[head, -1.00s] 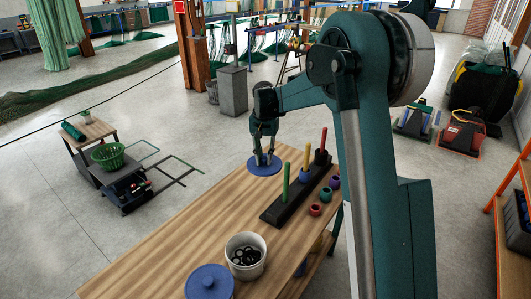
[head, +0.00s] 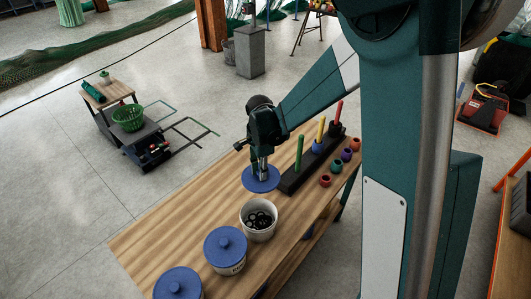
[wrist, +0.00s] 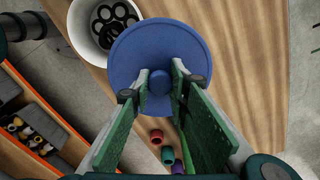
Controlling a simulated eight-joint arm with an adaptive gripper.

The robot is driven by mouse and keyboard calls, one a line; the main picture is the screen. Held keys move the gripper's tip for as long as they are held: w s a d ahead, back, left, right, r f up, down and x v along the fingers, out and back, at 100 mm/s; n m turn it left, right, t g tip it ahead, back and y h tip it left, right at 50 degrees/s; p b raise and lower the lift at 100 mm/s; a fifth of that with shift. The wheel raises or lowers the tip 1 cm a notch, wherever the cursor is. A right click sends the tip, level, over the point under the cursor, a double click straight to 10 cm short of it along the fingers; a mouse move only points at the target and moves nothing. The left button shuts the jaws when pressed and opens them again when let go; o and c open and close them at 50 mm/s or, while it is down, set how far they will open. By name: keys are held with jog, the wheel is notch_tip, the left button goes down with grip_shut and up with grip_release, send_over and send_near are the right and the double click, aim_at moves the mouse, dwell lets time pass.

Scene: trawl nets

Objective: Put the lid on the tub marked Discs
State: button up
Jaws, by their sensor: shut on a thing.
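My gripper (head: 261,176) is shut on the knob of a round blue lid (head: 247,184) and holds it level, seemingly above the table. In the wrist view the lid (wrist: 185,45) fills the middle, its knob (wrist: 160,82) between my fingertips. An open white tub (head: 258,234) with black rings or discs inside stands just nearer the camera than the lid. In the wrist view the tub (wrist: 80,30) is at the top left, partly covered by the lid's edge. No readable marking shows on this tub.
Two tubs with blue lids, one in the middle (head: 226,246) and one at the bottom edge (head: 178,284), stand on the wooden table (head: 150,240). A dark peg rack (head: 293,181) and several small coloured rings (head: 325,180) lie right of the lid. The table's left part is clear.

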jog(key=s+a+m+p, duration=0.1)
jog(key=s+m+p, duration=0.2)
jog(key=s, duration=0.9)
jog(key=shift+a+f+m, duration=0.15)
jog(key=shift+a+m, duration=0.25)
jog(key=shift+m, duration=0.4)
jog(key=shift+f, duration=0.2)
notch_tip(320, 180, down, 6)
jog(key=b, duration=0.3)
jog(key=shift+b, duration=0.35)
jog(key=shift+f+b, duration=0.2)
jog(key=shift+b, duration=0.9)
dwell(2.5)
dwell(0.5)
jog(key=o, duration=1.6)
